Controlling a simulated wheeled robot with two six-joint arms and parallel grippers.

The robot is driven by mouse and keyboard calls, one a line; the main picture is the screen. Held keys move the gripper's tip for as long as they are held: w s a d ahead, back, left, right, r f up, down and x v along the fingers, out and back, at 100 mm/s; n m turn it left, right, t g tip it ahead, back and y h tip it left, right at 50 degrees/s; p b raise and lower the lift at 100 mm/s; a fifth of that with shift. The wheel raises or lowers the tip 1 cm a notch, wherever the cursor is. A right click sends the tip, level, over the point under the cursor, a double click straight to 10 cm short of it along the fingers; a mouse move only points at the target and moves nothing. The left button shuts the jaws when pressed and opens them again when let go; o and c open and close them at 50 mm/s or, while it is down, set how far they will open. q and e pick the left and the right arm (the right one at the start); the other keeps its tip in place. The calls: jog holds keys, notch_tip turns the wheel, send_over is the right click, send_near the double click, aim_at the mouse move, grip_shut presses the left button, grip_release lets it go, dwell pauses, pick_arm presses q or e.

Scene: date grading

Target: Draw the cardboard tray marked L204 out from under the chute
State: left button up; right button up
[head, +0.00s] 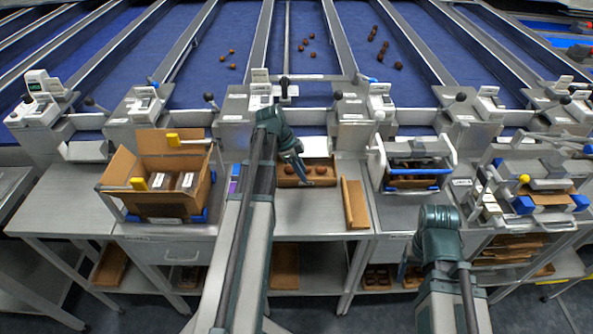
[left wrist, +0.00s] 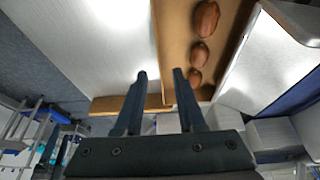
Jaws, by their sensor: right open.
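A cardboard tray (head: 325,180) holding several brown dates lies on the steel bench under the middle chute. No L204 marking is legible. The left wrist view shows the tray (left wrist: 174,30) with dates in a row along its inside. My left gripper (head: 304,170) is at the tray, its arm reaching over the bench. In the left wrist view its two fingers (left wrist: 160,74) are apart, on either side of the tray's edge, with a visible gap. Only my right arm's link shows at lower right in the head view; its fingers are hidden.
A narrow cardboard piece (head: 355,204) lies right of the tray. An open carton (head: 150,160) with packs stands at left. A metal-framed station (head: 417,160) stands at right. Levered chute units line the bench's back. Bare bench (head: 325,218) lies before the tray.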

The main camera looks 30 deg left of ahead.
pick_arm(q)
jog(key=b+x, duration=0.3)
jog(key=x, duration=0.1)
jog(key=shift+f, duration=0.1)
jog(key=shift+c, duration=0.3)
grip_shut()
dwell(1.0)
